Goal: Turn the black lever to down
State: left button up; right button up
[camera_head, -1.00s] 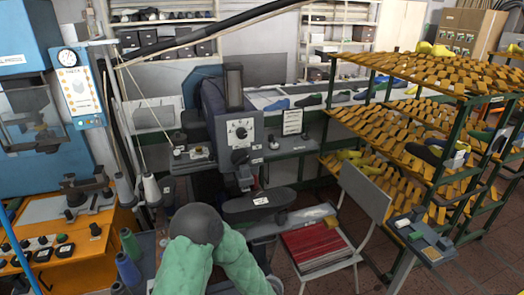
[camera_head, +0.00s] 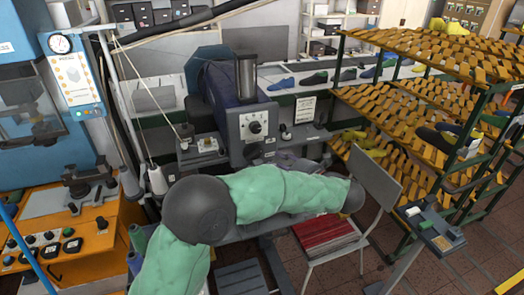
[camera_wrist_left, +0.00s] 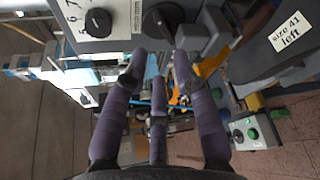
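A black knob-like lever (camera_wrist_left: 162,22) shows at the top of the left wrist view, on the grey machine's front panel (camera_wrist_left: 122,43). It also shows in the head view (camera_head: 252,151), below the white dial (camera_head: 255,127). I cannot tell which way the lever points. My left gripper (camera_wrist_left: 160,64) has its purple-grey fingers spread and empty, with the fingertips just below the lever in the left wrist view. I cannot tell whether they touch it. In the head view my green left arm crosses in front of the machine, and the fingers are hard to make out. My right gripper is out of view.
A second black knob (camera_wrist_left: 98,22) sits left of the lever. A black shoe last labelled "size 41 left" (camera_wrist_left: 255,50) is close on the right. A chair (camera_head: 372,180) with red material and a shoe rack (camera_head: 400,105) stand to the right.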

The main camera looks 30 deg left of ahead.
aim_at(258, 153)
pick_arm(q)
jog(key=x, duration=1)
grip_shut()
